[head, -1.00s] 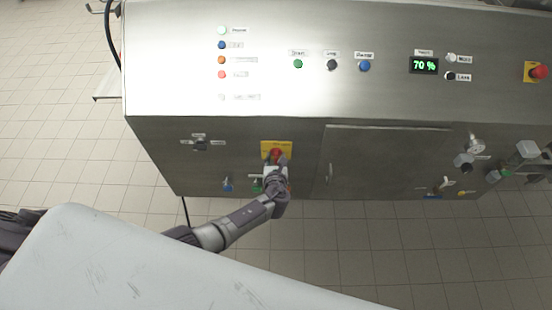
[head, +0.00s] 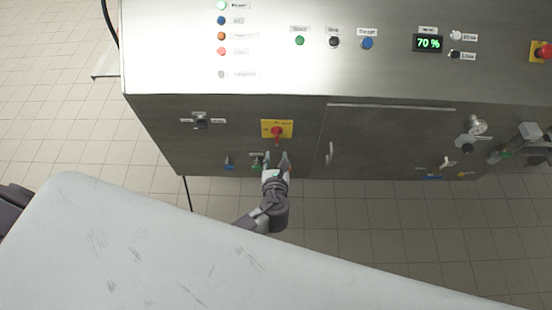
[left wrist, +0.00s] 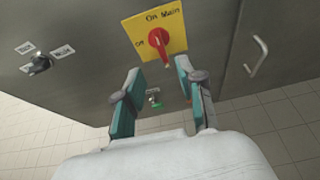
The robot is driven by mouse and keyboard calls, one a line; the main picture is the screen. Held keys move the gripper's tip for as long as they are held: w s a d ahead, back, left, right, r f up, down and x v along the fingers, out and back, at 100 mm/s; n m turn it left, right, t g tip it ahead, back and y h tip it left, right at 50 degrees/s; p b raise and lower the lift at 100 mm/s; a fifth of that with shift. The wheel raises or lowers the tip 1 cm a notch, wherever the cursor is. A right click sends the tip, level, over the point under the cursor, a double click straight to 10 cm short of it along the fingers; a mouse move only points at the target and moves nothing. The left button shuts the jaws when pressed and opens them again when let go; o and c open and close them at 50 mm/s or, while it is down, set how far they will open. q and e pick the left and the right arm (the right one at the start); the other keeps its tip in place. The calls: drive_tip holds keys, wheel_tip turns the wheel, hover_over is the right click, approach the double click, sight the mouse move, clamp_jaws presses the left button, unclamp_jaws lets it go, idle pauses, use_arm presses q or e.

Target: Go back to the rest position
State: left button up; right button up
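My left gripper (head: 276,160) is in front of the lower face of the steel machine (head: 225,150), just below the red main switch. In the left wrist view the gripper (left wrist: 158,92) is open, its two fingers apart with nothing between them. The red main switch (head: 276,131) on its yellow plate (head: 289,125) is clear of the fingers. In the left wrist view the red knob (left wrist: 158,40) points roughly downward, with "On Main" lettering above it. My right gripper is in neither view.
A control panel with a green Start button (head: 299,41) and a 70 % display (head: 428,43) is on top. A cabinet door handle (head: 329,152) is right of the gripper. Small valves line the lower edge. Tiled floor (head: 340,220) is open in front of the machine.

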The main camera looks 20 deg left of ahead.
use_arm(q)
drive_tip(key=shift+s, duration=0.1)
idle(0.5)
drive_tip(key=s+a+f+n+g+h+b, duration=0.1)
drive_tip(key=s+a+f+n+g+b, duration=0.2)
drive_tip(key=s+f, duration=0.5)
drive_tip(key=s+a+f+n+g+b, duration=0.15)
drive_tip(key=s+f+n, duration=0.35)
drive_tip(key=f, duration=0.7)
drive_tip(key=s+a+f+n+g+h+b, duration=0.15)
drive_tip(key=s+f+n+g, duration=0.3)
drive_tip(key=f, duration=0.45)
drive_tip(key=s+a+f+n+g+b, duration=0.1)
drive_tip(key=s+f+n+b, duration=0.1)
drive_tip(key=s+f+n, duration=0.3)
drive_tip(key=s+a+f+n+g+h+b, duration=0.1)
drive_tip(key=s+f+n, duration=0.4)
drive_tip(key=s, duration=0.5)
drive_tip(key=s+a+f+n+g+b, duration=0.1)
drive_tip(key=s+f+n+b, duration=0.2)
drive_tip(key=s+n, duration=0.5)
drive_tip(key=shift+a+f, duration=0.3)
drive_tip(key=shift+f, duration=0.6)
